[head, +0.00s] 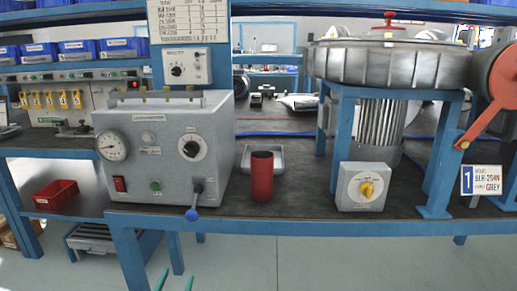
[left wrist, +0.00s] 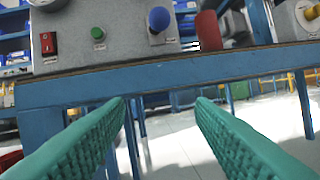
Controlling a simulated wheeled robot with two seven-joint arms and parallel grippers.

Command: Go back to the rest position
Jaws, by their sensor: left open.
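My left gripper (head: 175,280) shows only as two green fingertips at the bottom edge of the head view, below the bench's front edge. In the left wrist view its green textured fingers (left wrist: 162,105) are wide apart with nothing between them. They point toward the blue bench frame (left wrist: 170,82), and the floor shows between them. My right gripper is not in either view.
A grey control box (head: 165,150) with a blue-knobbed lever (head: 192,214) stands on the bench. Right of it are a red cylinder (head: 262,177), a grey switch box (head: 361,187) and a large blower (head: 388,63) on a blue stand. The floor (head: 330,265) in front looks clear.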

